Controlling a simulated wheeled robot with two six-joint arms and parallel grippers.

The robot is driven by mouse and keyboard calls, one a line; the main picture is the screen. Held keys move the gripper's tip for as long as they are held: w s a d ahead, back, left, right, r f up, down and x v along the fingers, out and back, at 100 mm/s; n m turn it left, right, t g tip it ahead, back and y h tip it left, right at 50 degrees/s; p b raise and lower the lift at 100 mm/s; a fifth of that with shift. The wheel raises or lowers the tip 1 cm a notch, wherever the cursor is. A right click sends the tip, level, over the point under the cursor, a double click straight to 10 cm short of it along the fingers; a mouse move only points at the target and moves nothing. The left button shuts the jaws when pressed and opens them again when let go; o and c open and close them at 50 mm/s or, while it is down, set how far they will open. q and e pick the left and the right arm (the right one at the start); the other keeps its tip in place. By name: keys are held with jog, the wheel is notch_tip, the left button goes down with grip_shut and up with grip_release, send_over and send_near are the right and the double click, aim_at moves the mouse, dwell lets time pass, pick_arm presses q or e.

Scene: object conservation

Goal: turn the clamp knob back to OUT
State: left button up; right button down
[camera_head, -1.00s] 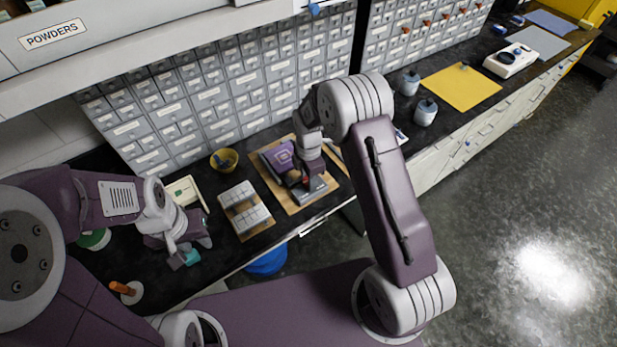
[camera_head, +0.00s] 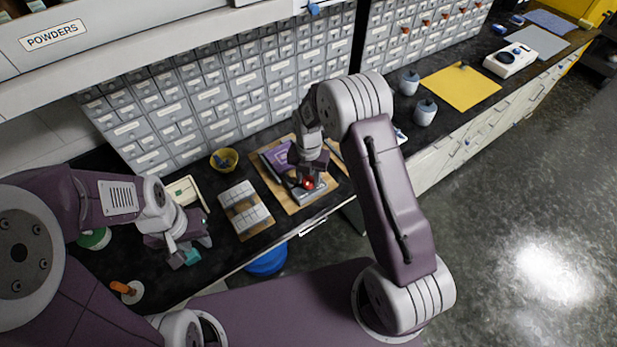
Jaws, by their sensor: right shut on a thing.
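The red clamp knob (camera_head: 308,184) shows on a grey clamp device (camera_head: 309,195) that sits on a wooden board (camera_head: 273,183). My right gripper (camera_head: 309,179) points down over the device and is shut on the red knob, hiding part of it. Any OUT marking is too small to read. My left gripper (camera_head: 187,250) hangs over the dark bench at the left, away from the clamp. A small teal piece (camera_head: 192,257) shows at its tip, and I cannot tell whether its jaws are open.
A tray of pale blocks (camera_head: 245,209) lies left of the board. A yellow bowl (camera_head: 224,160) and a cream box (camera_head: 184,190) stand behind it. Drawer cabinets (camera_head: 210,97) line the back. The bench's front edge runs close to the board. An orange-handled item (camera_head: 122,287) lies lower left.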

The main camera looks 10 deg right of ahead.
aim_at(309, 180)
jog(key=shift+w+n, duration=0.15)
jog(key=shift+n, duration=0.55)
jog(key=c, duration=0.9)
grip_release()
notch_tip(309, 180, up, 9)
jog(key=b, duration=0.1)
jog(key=shift+b, duration=0.3)
